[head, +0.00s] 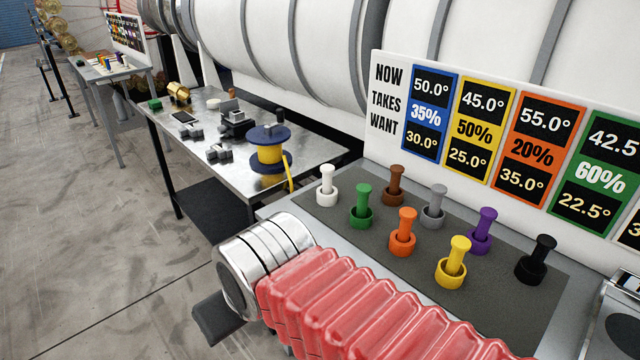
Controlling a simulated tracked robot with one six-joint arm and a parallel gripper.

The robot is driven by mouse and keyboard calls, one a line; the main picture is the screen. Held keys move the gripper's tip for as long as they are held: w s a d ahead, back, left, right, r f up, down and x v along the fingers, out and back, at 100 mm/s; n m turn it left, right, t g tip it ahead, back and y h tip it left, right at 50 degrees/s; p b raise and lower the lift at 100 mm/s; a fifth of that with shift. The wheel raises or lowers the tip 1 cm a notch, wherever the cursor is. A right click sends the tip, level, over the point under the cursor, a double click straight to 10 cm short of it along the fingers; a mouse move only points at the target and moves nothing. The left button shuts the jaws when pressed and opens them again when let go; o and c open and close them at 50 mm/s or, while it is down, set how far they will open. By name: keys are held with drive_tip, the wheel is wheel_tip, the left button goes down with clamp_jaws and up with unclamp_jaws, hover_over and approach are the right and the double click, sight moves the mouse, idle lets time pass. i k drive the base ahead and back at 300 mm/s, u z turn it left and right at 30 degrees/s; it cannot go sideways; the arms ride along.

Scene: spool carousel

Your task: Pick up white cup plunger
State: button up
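The white cup plunger (327,187) stands upright at the left end of the grey mat (485,290) on the near bench. Its knobbed stem rises from a small round white cup. My arm, with red ribbed bellows and a chrome collar, reaches across the lower middle of the head view. A dark part of my gripper (218,318) shows beyond the collar, over the floor to the left of the bench. The rest of the gripper is hidden behind my arm, so its opening does not show. It is apart from the white plunger, lower and to the left.
Green (362,206), brown (395,186), orange (402,232), grey (433,207), yellow (453,263), purple (481,232) and black (535,260) plungers share the mat. A sign panel (385,110) stands behind. A blue-and-yellow spool (268,150) sits on the metal table (310,152).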

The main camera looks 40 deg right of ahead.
sight(327, 193)
drive_tip(key=z, duration=0.3)
drive_tip(key=i, duration=1)
drive_tip(key=z, duration=0.3)
